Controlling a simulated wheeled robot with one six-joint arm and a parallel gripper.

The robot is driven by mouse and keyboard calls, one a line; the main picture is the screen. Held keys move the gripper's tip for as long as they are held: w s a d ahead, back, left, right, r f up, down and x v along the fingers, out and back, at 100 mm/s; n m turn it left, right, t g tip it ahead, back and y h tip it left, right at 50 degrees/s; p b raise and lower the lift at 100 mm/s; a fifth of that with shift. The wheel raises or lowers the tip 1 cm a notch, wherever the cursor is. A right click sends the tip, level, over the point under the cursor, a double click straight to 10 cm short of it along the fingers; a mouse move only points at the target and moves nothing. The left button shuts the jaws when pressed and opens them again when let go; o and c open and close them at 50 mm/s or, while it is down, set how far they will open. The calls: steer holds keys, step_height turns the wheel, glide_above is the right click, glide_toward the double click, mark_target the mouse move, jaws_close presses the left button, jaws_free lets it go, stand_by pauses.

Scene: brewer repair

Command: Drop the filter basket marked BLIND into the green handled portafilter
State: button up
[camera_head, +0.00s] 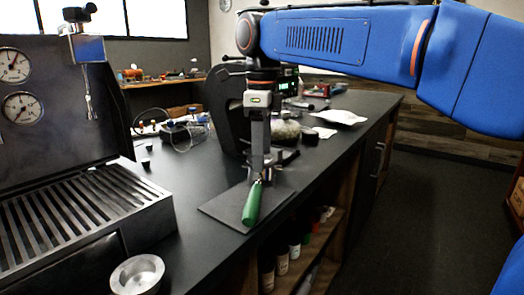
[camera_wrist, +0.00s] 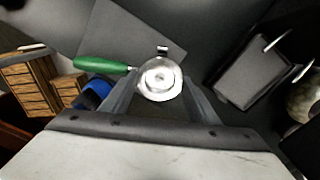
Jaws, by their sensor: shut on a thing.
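The portafilter's green handle (camera_head: 253,203) points toward me on a dark mat on the counter. In the wrist view the green handle (camera_wrist: 103,65) lies to the left of a round metal piece (camera_wrist: 160,80). My gripper (camera_head: 259,165) points down over the portafilter's head end. In the wrist view my gripper (camera_wrist: 160,90) is shut on the round metal piece, which looks like a filter basket; it overlaps the portafilter head, so their gap is unclear. No BLIND marking is readable. The head view hides the basket behind my fingers.
A metal cup-like piece (camera_head: 137,276) stands on the counter at the lower left. The espresso machine with its slatted drip tray (camera_head: 80,215) fills the left side. A dark grinder-like machine (camera_head: 226,105) stands behind my gripper. The dark mat (camera_head: 222,208) has bare room left of the handle.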

stand_by(0.3)
steer(key=o, duration=1.5)
steer(key=shift+r, duration=3.45)
